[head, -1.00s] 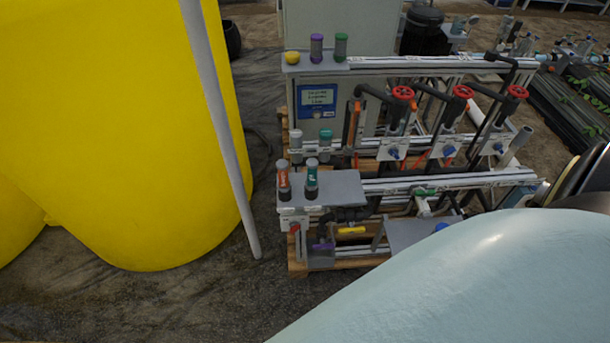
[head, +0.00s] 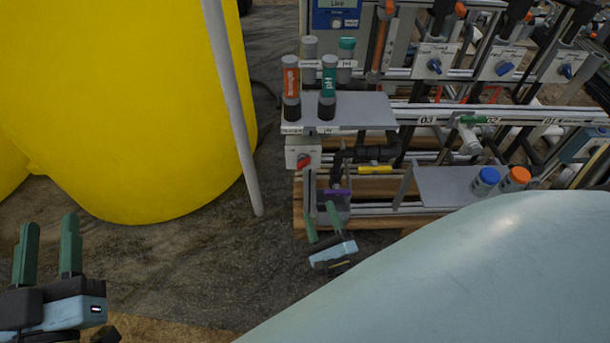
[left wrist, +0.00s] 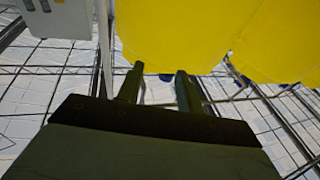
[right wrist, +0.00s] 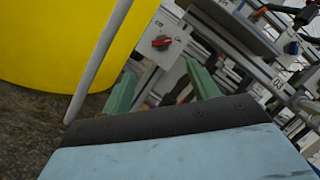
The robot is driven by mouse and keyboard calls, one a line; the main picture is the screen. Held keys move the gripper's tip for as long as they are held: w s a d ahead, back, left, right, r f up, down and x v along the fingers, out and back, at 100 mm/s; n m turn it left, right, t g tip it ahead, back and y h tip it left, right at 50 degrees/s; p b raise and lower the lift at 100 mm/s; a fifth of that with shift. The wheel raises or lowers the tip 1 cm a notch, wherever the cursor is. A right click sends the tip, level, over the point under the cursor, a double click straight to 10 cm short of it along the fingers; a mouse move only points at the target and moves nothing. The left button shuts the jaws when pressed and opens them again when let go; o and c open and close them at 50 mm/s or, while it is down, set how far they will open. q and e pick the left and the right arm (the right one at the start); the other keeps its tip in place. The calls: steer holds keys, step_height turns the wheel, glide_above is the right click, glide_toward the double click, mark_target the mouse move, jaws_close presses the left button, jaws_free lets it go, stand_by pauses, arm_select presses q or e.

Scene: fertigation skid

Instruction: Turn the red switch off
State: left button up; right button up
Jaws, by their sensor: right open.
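The red switch (head: 303,160) is a small red knob on a white box (head: 292,153) at the left end of the skid, below the grey shelf. In the right wrist view the red switch (right wrist: 161,41) lies ahead of the fingers, slightly tilted in the picture. My right gripper (head: 321,222) is open and empty, below the switch and apart from it. It also shows in the right wrist view (right wrist: 160,70). My left gripper (head: 50,226) is open and empty at the lower left, far from the switch. In the left wrist view its fingers (left wrist: 160,73) point upward.
A grey shelf (head: 365,110) above the switch carries several probe holders. A pale post (head: 232,105) stands left of the switch, before a large yellow tank (head: 110,110). A purple-handled valve (head: 334,192) and yellow-handled valve (head: 375,170) sit lower right of the switch. Floor at left is free.

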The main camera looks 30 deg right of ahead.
mark_target(304, 166)
arm_select(q)
steer(key=r+t, duration=0.1)
steer(key=s+r+t+b, duration=0.1)
steer(key=r, duration=0.1)
steer(key=s+r+t+h, duration=0.1)
steer(key=r+t, duration=0.1)
steer(key=shift+s+r+b, duration=0.1)
steer(key=shift+b, duration=0.3)
arm_select(e)
steer(key=x, duration=1.3)
steer(key=shift+w+d+r, duration=0.15)
steer(key=shift+r, duration=0.1)
steer(key=c, duration=1)
